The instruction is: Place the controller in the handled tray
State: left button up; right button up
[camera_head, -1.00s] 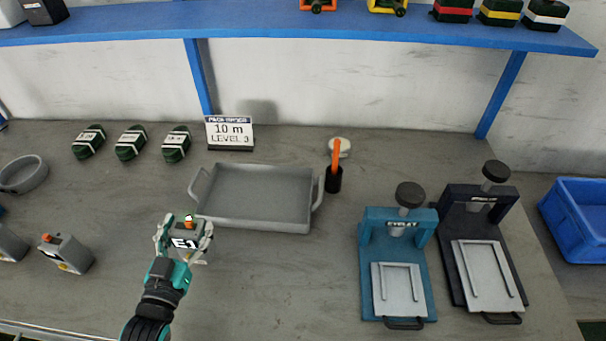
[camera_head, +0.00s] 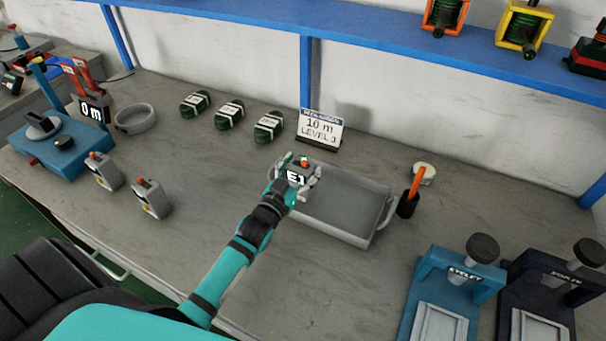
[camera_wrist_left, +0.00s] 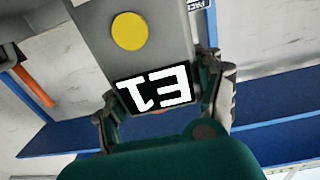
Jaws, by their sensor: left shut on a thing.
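The controller is a grey box with an orange top knob and an "E1" display; it shows in the head view (camera_head: 298,174) and close up, with a yellow round button, in the left wrist view (camera_wrist_left: 120,45). My left gripper (camera_head: 297,180) is shut on the controller, with a finger on each side of it. The visible part of the tray is empty. I cannot tell the height above the tray floor. My right gripper is not in view.
Two similar grey boxes (camera_head: 151,198) stand at the left. Several dark green bundles (camera_head: 229,114) and a "10 m LEVEL 3" sign (camera_head: 320,127) stand behind. A black cup with an orange tool (camera_head: 408,203) is right of the tray, with a blue press (camera_head: 455,285) nearer the front.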

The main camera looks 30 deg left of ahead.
pick_arm(q)
jog(key=f, duration=0.1)
jog(key=w+f, duration=0.1)
jog(key=f, duration=0.1)
jog(key=shift+f, duration=0.25)
jog(key=shift+s, duration=0.1)
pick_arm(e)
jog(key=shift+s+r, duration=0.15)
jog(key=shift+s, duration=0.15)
pick_arm(q)
jog(key=shift+f, duration=0.1)
jog(key=o, duration=1.3)
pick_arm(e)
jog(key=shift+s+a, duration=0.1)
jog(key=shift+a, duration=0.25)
